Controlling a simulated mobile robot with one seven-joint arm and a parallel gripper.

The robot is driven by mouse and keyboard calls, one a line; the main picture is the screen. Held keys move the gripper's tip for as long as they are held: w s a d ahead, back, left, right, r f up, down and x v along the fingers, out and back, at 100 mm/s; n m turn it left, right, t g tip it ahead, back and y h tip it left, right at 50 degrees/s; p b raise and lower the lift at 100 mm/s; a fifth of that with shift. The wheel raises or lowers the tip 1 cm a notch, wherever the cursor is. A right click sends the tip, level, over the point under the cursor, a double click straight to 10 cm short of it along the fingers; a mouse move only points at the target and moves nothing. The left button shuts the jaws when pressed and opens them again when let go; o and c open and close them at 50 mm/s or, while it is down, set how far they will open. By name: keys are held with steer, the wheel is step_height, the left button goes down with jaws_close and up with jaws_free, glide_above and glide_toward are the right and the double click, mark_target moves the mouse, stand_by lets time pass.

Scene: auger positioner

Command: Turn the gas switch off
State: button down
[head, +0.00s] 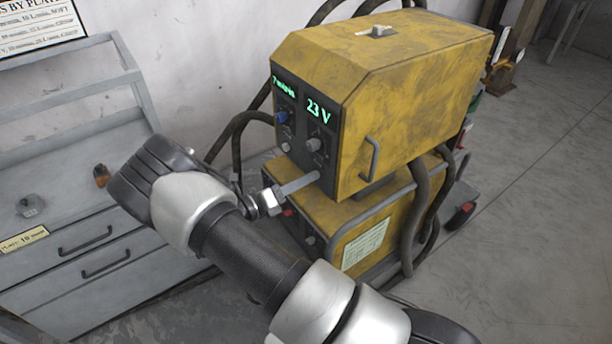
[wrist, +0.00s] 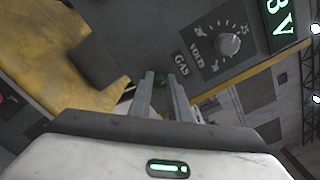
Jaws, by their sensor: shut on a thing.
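The gas switch belongs to the dark front panel (head: 299,130) of the yellow welding machine (head: 410,100). In the wrist view, the GAS label (wrist: 182,65) is just beyond the fingertips. My gripper (head: 316,177) reaches the lower right part of the panel from the left. In the wrist view, its two fingers (wrist: 161,76) are close together, with a narrow gap, at the panel beside the label. They appear shut on the gas switch, which the fingers hide, so its position cannot be read.
The volts knob (wrist: 228,43) is close to the right of the fingers. A blue knob (head: 284,117) is higher on the panel. A lower yellow unit (head: 345,215) with a bent pipe handle is below my gripper. A grey drawer cabinet (head: 90,255) stands at the left; open floor is at right.

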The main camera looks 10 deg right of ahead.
steer(key=shift+n+p, duration=0.8)
steer(key=shift+n, duration=3.4)
steer(key=c, duration=1.7)
jaws_free()
steer(key=shift+o, duration=0.2)
steer(key=b+v, duration=0.2)
steer(key=v, duration=1.5)
steer(key=shift+a, duration=0.25)
steer(key=shift+s+f, duration=0.1)
